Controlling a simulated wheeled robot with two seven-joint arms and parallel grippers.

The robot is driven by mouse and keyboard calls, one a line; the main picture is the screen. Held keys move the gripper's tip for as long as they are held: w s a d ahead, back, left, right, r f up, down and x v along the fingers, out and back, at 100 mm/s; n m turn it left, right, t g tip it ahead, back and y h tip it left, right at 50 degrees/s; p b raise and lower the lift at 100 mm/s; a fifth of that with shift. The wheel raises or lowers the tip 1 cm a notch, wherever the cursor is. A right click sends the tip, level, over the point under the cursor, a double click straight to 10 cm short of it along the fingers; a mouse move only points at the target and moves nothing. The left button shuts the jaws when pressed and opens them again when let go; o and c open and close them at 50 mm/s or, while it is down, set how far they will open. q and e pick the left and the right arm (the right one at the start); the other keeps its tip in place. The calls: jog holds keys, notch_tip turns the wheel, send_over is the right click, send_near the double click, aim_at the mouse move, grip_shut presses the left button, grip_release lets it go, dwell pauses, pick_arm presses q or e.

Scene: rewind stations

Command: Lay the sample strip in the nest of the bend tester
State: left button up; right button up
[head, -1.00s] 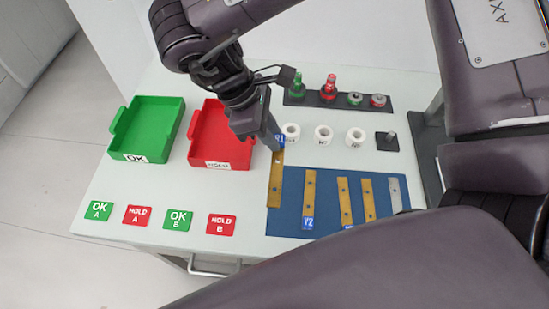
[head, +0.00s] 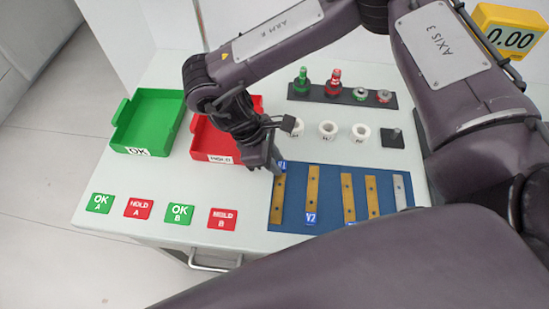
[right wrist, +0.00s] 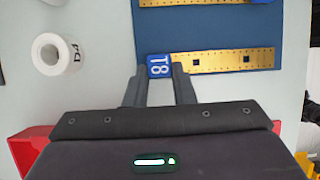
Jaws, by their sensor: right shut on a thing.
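My right gripper (head: 276,169) is shut on the blue tag end of a brass sample strip (head: 277,201), the leftmost on the blue mat. In the right wrist view the fingers (right wrist: 157,74) are on either side of the tag, marked T8, and the strip (right wrist: 222,61) extends to the right over the mat. I cannot tell whether it is lifted. A yellow unit (head: 512,30) reading 0.00, perhaps part of the bend tester, is at the top right; no nest is visible. My left gripper is not in view.
Several other strips lie on the blue mat (head: 329,200). White rolls (head: 328,130) and a black rack (head: 343,96) of small items are behind it. A green tray (head: 148,123) and a red tray (head: 216,142) stand left. OK and HOLD cards line the front left.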

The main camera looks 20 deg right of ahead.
jog(key=shift+f, duration=0.2)
jog(key=o, duration=0.9)
jog(key=shift+o, duration=0.2)
jog(key=shift+r, duration=0.1)
